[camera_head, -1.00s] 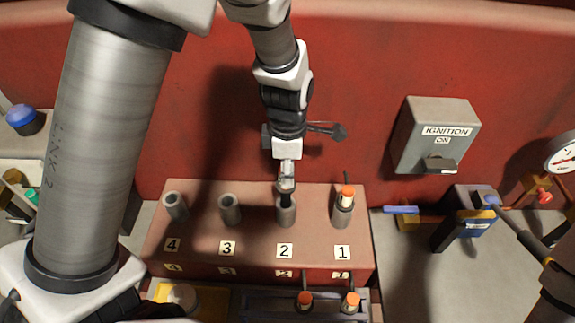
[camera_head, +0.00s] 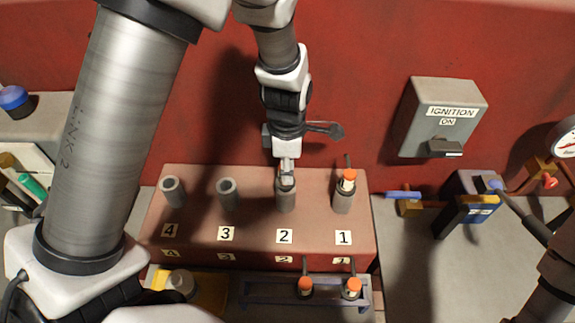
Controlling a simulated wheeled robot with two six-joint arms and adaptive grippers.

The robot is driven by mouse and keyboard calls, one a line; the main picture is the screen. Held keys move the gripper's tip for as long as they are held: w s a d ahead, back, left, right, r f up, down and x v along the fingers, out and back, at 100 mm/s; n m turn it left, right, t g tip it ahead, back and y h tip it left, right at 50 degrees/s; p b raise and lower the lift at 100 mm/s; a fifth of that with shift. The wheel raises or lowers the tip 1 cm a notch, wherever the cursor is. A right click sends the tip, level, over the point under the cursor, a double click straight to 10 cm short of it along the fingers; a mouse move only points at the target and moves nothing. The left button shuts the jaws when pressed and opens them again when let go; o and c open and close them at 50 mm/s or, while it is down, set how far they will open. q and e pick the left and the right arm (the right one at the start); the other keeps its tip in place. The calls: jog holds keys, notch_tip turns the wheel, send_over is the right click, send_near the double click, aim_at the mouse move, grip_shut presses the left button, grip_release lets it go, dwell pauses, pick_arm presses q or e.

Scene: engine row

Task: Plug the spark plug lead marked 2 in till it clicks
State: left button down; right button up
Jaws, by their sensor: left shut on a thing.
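The red engine block (camera_head: 255,244) carries a row of upright grey tubes marked 4, 3, 2 and 1 from left to right. My left gripper (camera_head: 286,176) points straight down over the tube marked 2 (camera_head: 286,198), shut, with its tips right at the tube's mouth. What it holds, the lead, is almost wholly hidden by the fingers and the tube. I cannot tell how deep it sits. An orange-topped lead (camera_head: 348,178) stands in the tube marked 1. The tubes marked 4 (camera_head: 172,191) and 3 (camera_head: 227,194) are open at the top. My right gripper is not in view.
A blue rack (camera_head: 256,299) in front of the block holds two orange-topped leads (camera_head: 305,285). The ignition box (camera_head: 430,110) is on the red wall at right, its label reading ON. A yellow tray (camera_head: 207,290) lies at front left. Blue-handled items lie on the right.

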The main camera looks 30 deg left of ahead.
pick_arm(q)
jog(key=shift+f, duration=0.75)
dwell(0.3)
jog(key=c, duration=0.8)
grip_release()
notch_tip(320, 180, up, 12)
jog(key=shift+s+f, duration=0.1)
